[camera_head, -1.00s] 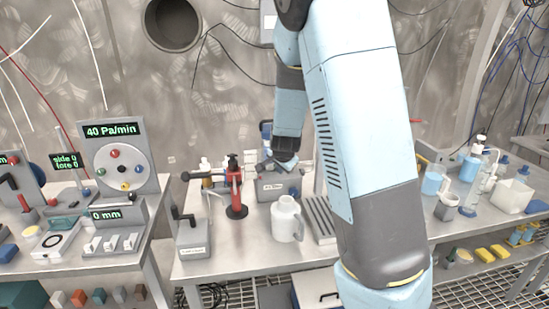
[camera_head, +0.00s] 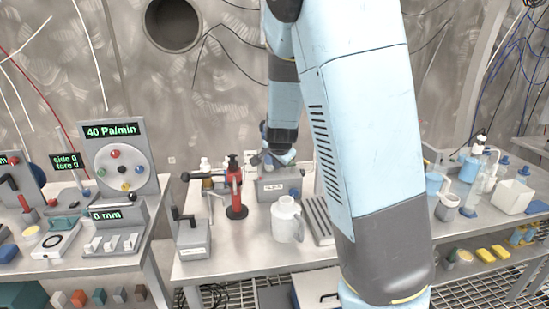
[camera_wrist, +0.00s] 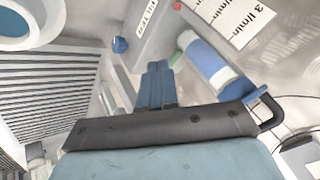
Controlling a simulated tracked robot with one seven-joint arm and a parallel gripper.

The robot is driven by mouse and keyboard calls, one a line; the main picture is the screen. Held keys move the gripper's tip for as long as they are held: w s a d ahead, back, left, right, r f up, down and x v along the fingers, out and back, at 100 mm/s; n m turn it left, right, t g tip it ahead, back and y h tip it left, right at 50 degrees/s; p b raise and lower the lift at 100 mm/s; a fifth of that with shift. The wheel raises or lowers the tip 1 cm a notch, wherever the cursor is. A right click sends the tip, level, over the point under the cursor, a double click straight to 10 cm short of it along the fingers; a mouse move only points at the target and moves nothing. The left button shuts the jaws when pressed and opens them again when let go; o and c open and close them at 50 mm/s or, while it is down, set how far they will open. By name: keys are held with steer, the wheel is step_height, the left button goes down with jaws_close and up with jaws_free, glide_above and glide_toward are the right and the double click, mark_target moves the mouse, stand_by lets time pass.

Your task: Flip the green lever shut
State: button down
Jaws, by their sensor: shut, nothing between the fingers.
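In the wrist view my gripper (camera_wrist: 156,68) shows two blue fingers pressed together, empty. The labelled box (camera_wrist: 150,30) is just beyond the fingertips.
A white jug (camera_head: 286,220) and a slotted grey rack (camera_head: 318,218) stand in front of the box. A red pump-like stand (camera_head: 236,190) and a grey box with a dark crank (camera_head: 191,238) stand left. White flow cards (camera_wrist: 245,20) show in the wrist view.

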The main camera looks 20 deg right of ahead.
steer(key=shift+s+a+r, duration=0.35)
steer(key=shift+s+r, duration=0.05)
steer(key=shift+r, duration=0.3)
steer(key=shift+s+a+r, duration=0.35)
steer(key=shift+r, duration=0.3)
steer(key=s+r+n, duration=0.3)
steer(key=s+r, duration=0.1)
steer(key=s, duration=0.6)
steer(key=s+d+r+n+g+y, duration=0.1)
steer(key=s+r+n, duration=0.3)
steer(key=s, duration=0.7)
steer(key=s+d+r+n, duration=0.1)
steer(key=s+r+n, duration=0.3)
steer(key=s, duration=0.7)
steer(key=shift+s+r+g+y, duration=0.25)
steer(key=shift+r+g+y, duration=0.05)
steer(key=shift+r, duration=0.6)
